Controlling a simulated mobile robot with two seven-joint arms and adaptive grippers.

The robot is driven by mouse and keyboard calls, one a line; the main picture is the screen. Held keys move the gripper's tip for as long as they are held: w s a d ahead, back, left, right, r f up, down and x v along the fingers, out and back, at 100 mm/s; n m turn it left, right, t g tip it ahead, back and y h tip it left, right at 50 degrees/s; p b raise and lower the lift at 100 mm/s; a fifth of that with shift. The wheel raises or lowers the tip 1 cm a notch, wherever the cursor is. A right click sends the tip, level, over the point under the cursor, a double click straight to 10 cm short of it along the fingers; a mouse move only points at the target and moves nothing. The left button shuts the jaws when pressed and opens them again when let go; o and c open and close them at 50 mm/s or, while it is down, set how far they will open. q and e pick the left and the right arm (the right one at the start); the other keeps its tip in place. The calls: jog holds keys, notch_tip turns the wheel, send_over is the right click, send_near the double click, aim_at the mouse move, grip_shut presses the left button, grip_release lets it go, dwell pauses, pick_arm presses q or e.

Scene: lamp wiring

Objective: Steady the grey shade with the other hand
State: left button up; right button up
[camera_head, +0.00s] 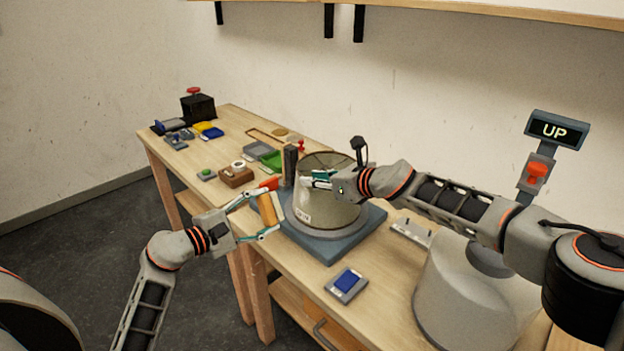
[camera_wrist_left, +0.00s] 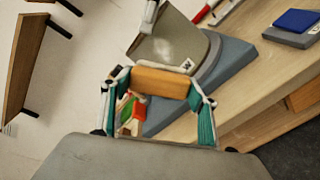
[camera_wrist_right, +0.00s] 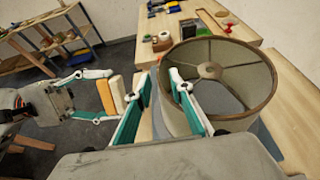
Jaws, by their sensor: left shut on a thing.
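The grey shade (camera_head: 337,214) stands upright, open side up, on a blue-grey base (camera_head: 331,247) on the bench. My right gripper (camera_head: 312,181) is at the shade's near upper rim. In the right wrist view its fingers (camera_wrist_right: 160,103) are apart with nothing clearly between them; one finger overlaps the shade (camera_wrist_right: 212,62), and I cannot tell whether it touches. My left gripper (camera_head: 262,216) is shut on an orange block (camera_head: 267,209), beside the shade at the bench's front edge. The block (camera_wrist_left: 160,82) spans between its fingers in the left wrist view, with the shade (camera_wrist_left: 176,42) just beyond.
A blue-topped grey box (camera_head: 346,283) lies on the bench near the front. A brown holder (camera_head: 236,176), a green tray (camera_head: 272,160) and a black box (camera_head: 198,108) stand farther left. A post with an UP display (camera_head: 556,130) and red button (camera_head: 537,172) is at right.

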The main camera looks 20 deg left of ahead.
jog(key=shift+w+a+f, duration=0.1)
jog(key=shift+a+f, duration=0.1)
jog(key=shift+a, duration=0.25)
grip_shut()
jog(key=shift+f, duration=0.15)
dwell(1.1)
